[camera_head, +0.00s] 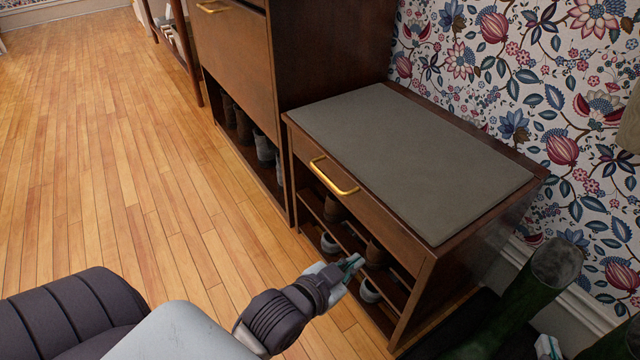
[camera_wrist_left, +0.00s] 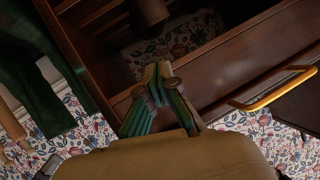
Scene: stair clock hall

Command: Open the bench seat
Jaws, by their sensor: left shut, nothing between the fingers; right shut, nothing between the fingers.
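The bench has a dark wooden body (camera_head: 385,221), with a flat grey seat pad (camera_head: 410,150) on top, lying level and closed. A brass handle (camera_head: 333,177) is on its front panel; a brass handle (camera_wrist_left: 272,90) also shows in the left wrist view. My left gripper (camera_head: 352,265) is shut and empty, in front of the open shoe shelves, below and right of the handle in the head view. Its fingers (camera_wrist_left: 160,100) show against the bench front in the wrist view, apart from the handle. My right gripper (camera_head: 548,347) shows only as pale fingertips at the bottom right, shut and empty.
Shoes (camera_head: 376,256) sit on the bench shelves. A taller wooden cabinet (camera_head: 232,50) stands against the bench's left end. Dark green boots (camera_head: 540,285) stand at its right end, near the flowered wall (camera_head: 510,60). The wooden floor (camera_head: 110,170) at left is clear.

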